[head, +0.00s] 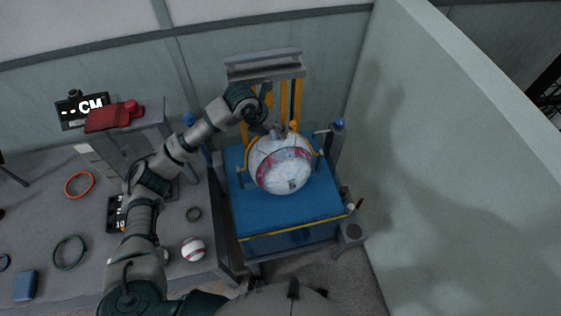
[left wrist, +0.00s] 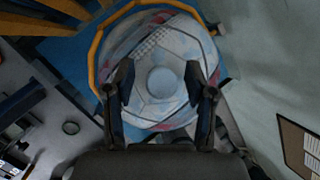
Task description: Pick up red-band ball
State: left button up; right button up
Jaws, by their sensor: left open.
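A large white ball with red-pink patches (head: 283,172) sits on the blue press table in the head view. It fills the middle of the left wrist view (left wrist: 160,112), with a pale round spot and dark seam lines. My left gripper (head: 279,131) is at the top back of this ball. In the left wrist view its two dark fingers (left wrist: 161,85) are apart, one on each side of the pale spot. Whether they touch the ball I cannot tell. A small white ball with red marks (head: 193,249) lies on the grey table at left. My right gripper is not in view.
An orange ring (left wrist: 96,60) curves around the large ball. Yellow posts (head: 296,99) and a grey crossbar (head: 265,66) stand behind the blue press table (head: 245,215). A pale wall (head: 450,150) is close on the right. Rings lie on the grey table (head: 110,270).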

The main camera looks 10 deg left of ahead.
pick_arm(q)
jog(key=shift+w+d+f, duration=0.1)
jog(key=shift+w+f, duration=0.05)
jog(key=shift+f, duration=0.25)
grip_shut()
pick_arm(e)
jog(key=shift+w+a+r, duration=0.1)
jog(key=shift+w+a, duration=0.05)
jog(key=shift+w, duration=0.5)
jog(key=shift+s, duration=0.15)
